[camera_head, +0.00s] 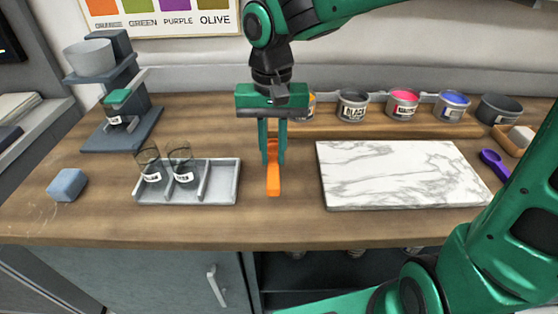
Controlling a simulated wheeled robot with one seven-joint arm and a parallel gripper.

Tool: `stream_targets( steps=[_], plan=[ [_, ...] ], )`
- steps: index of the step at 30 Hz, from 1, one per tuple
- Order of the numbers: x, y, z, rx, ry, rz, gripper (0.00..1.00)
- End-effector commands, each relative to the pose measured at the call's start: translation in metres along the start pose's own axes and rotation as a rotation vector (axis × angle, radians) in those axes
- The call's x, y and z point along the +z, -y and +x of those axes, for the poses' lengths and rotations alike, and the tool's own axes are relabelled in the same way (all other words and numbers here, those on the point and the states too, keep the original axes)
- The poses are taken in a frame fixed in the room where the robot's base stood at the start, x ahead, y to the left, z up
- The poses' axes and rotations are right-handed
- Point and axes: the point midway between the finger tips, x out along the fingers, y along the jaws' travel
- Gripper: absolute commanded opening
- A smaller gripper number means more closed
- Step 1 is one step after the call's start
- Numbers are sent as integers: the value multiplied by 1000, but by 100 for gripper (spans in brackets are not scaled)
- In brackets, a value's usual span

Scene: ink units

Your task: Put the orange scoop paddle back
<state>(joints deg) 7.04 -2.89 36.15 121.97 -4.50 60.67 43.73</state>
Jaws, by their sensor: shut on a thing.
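My gripper (274,158) points straight down above the middle of the wooden counter, between the grey tray and the marble slab. Its green fingers are shut on the orange scoop paddle (273,180), which hangs or stands lengthwise between them, its lower end toward the counter's front. I cannot tell whether the paddle touches the counter. A row of ink cans stands at the back: one with orange (311,102) partly hidden behind my gripper, then black (353,106), pink-red (403,104) and blue (452,106).
The grey tray (217,196) holds two labelled glasses. The marble slab (400,174) lies right of my gripper. A purple scoop (494,162) lies at the far right, near a dark bowl (499,109). A grey block (67,185) and a dispenser-like device (120,137) stand left. My green arm covers the right front.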

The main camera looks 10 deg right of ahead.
Motion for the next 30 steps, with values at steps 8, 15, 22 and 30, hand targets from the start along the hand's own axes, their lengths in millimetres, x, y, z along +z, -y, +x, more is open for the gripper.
stream_targets(
  steps=[8,15,22,30],
  plan=[
    [-28,-13,18,1,1,0,0],
    [-29,-14,45,2,4,-1,0],
    [-29,-13,59,0,1,-2,0],
    [-29,-14,60,1,2,-1,37]
  ],
)
